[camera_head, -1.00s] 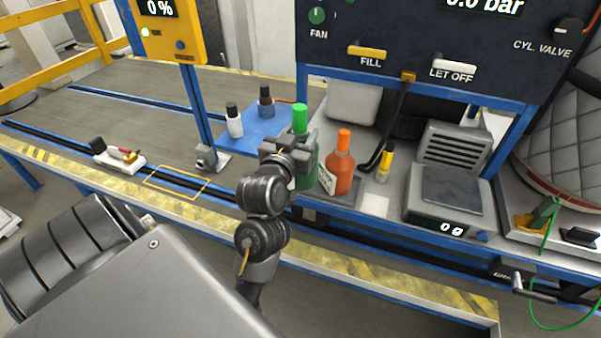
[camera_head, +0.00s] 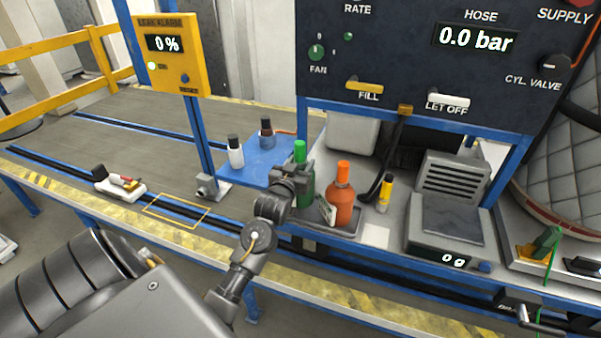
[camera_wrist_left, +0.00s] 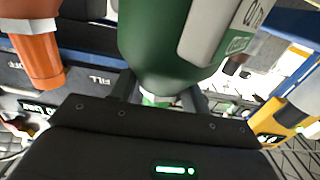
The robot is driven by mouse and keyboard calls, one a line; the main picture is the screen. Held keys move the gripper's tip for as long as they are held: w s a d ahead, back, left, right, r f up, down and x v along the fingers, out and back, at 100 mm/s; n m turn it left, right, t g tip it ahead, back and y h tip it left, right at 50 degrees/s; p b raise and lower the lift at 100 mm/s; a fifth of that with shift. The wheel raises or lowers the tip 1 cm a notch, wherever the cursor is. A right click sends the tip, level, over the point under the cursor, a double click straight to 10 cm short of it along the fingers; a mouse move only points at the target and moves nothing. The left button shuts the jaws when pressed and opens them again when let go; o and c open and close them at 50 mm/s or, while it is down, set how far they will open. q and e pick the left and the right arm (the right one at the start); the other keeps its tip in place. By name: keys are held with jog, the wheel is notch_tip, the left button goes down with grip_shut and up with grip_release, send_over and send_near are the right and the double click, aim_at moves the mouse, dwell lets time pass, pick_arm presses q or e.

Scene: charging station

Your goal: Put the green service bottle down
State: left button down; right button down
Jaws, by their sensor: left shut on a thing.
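The green service bottle (camera_head: 307,194) with its bright green cap is upright, just left of the orange bottle (camera_head: 341,207). My left gripper (camera_head: 297,174) is shut on the green bottle high up, near its neck. In the left wrist view the green bottle (camera_wrist_left: 165,45) fills the top middle, with part of a pale label showing. The bottle's base is at the grey tray (camera_head: 332,236) on the bench; I cannot tell whether it touches. My right gripper does not show.
A blue shelf (camera_head: 262,165) at the left holds a white bottle (camera_head: 235,152) and a dark bottle (camera_head: 266,133). A black hose (camera_head: 386,165) hangs behind the orange bottle.

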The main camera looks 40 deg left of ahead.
pick_arm(q)
jog(key=shift+w+a+f, duration=0.2)
jog(key=shift+w+f, duration=0.05)
jog(key=shift+f, duration=0.05)
notch_tip(320, 180, down, 2)
jog(key=shift+f+p, duration=0.1)
jog(key=shift+p, duration=0.35)
jog(key=shift+f, duration=0.5)
jog(key=shift+f, duration=0.15)
jog(key=c, duration=0.7)
grip_release()
